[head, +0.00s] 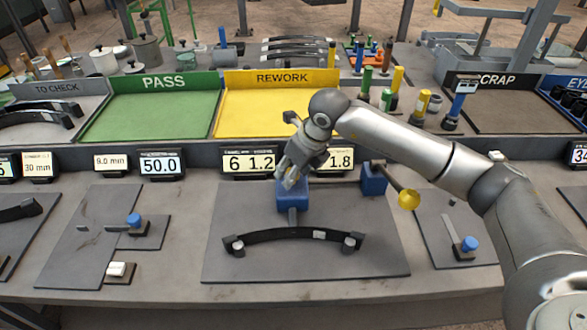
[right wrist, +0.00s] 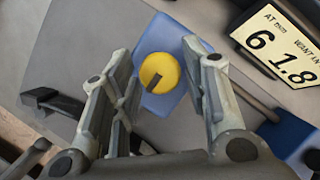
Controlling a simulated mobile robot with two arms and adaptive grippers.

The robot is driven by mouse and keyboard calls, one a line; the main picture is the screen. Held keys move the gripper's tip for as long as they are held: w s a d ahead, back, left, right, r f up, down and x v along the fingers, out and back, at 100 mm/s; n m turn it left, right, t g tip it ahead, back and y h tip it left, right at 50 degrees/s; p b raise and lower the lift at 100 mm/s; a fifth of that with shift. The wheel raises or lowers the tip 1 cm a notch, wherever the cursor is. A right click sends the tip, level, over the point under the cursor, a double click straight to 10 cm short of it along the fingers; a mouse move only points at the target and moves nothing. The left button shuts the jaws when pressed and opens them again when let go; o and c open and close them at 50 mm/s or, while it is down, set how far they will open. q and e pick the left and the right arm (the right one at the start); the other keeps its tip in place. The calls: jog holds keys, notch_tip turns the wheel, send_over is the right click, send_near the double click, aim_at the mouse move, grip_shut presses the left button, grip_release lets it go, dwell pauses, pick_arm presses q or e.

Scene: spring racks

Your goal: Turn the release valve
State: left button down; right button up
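In the right wrist view, a round yellow knob with a dark bar across it (right wrist: 158,72) sits on a blue block; it looks like the release valve. The blue block (head: 292,196) also shows in the head view, at the back of a dark plate, with the knob hidden by my gripper. My right gripper (head: 291,179) points down over this block. In the right wrist view my right gripper (right wrist: 155,55) is open and empty, the knob showing between its fingertips with gaps on both sides. I cannot tell how far above it the tips are. My left gripper is not in view.
A black curved spring (head: 295,234) lies on the dark plate (head: 375,258) before the block. To the right, a second blue block (head: 374,180) carries a lever with a yellow ball (head: 408,199). Displays (head: 248,161) stand behind. Blue-knobbed fixtures flank the plate.

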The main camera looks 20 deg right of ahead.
jog(key=c, duration=0.6)
jog(key=shift+w+f+n+y+b, duration=0.1)
jog(key=shift+n+y+b, duration=0.4)
jog(key=shift+n+b, duration=0.95)
jog(key=n+g+b, duration=0.1)
jog(key=n, duration=0.1)
jog(key=n+g+y+b, duration=0.1)
jog(key=n, duration=0.1)
jog(key=shift+w+d+n+b, duration=0.1)
jog(key=shift+n+b, duration=0.15)
jog(key=shift+b, duration=0.15)
jog(key=n+g+b, duration=0.1)
jog(key=n, duration=0.1)
jog(key=n+g, duration=0.1)
jog(key=n, duration=0.2)
jog(key=shift+w+b, duration=0.1)
jog(key=shift+b, duration=0.25)
pick_arm(q)
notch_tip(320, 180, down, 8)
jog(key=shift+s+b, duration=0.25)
jog(key=shift+b, duration=0.1)
pick_arm(e)
jog(key=n+g, duration=0.1)
jog(key=n, duration=0.4)
jog(key=shift+w+r+g, duration=0.1)
jog(key=shift+r+g, duration=0.1)
jog(key=shift+g, duration=0.2)
jog(key=shift+n, duration=0.4)
jog(key=o, duration=1)
